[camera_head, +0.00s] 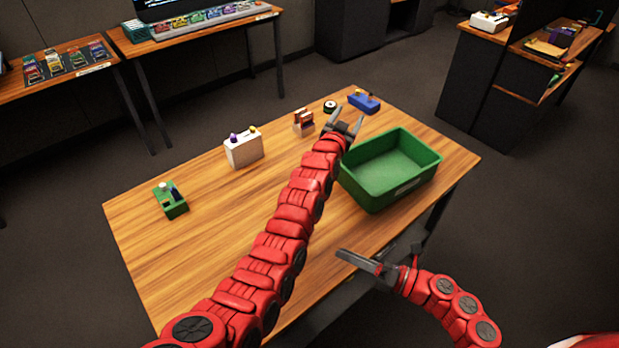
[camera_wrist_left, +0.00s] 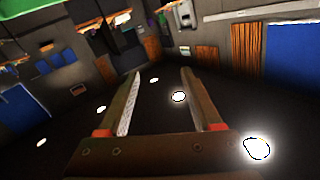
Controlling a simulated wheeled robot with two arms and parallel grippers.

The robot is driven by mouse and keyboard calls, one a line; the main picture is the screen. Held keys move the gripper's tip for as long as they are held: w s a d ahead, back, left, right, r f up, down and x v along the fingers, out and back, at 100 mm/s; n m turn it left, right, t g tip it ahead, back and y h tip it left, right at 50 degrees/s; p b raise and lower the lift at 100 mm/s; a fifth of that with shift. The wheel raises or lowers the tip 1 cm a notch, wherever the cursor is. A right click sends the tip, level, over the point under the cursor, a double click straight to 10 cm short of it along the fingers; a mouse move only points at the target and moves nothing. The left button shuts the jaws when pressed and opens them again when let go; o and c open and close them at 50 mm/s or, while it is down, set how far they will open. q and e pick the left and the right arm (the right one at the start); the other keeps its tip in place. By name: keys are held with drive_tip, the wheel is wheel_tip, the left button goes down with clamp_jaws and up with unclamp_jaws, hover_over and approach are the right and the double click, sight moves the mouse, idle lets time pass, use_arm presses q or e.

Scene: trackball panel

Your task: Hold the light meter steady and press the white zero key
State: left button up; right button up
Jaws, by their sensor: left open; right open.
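I cannot tell for sure which device is the light meter. A small green device (camera_head: 172,203) at the table's left has a pale white top part (camera_head: 164,185) and a dark part beside it. A white box (camera_head: 243,149) with a purple and a yellow knob stands farther right. My left gripper (camera_head: 344,124) is open and empty above the table's far part, by the green bin; its open fingers also show in the left wrist view (camera_wrist_left: 161,74). My right gripper (camera_head: 378,249) is open and empty near the table's right front edge, far from the green device.
A green bin (camera_head: 375,197) stands at the table's right. A brown block-like item (camera_head: 303,123), a small black round item (camera_head: 330,106) and a blue box (camera_head: 364,103) are along the far edge. My left arm crosses the table's middle. Bare wood surrounds the green device.

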use_arm(q)
drive_tip(key=s+f+m+g+y, duration=0.3)
drive_tip(key=s+f+m+g, duration=0.3)
drive_tip(key=g, duration=0.4)
drive_tip(key=s+a+m+g+y, duration=0.2)
drive_tip(key=s+a+g+y, duration=0.35)
drive_tip(key=s+a, duration=0.6)
drive_tip(key=shift+h, duration=0.35)
wheel_tip(320, 180, down, 17)
drive_tip(key=shift+w+a, duration=0.15)
clamp_jaws()
use_arm(e)
clamp_jaws()
idle(1.1)
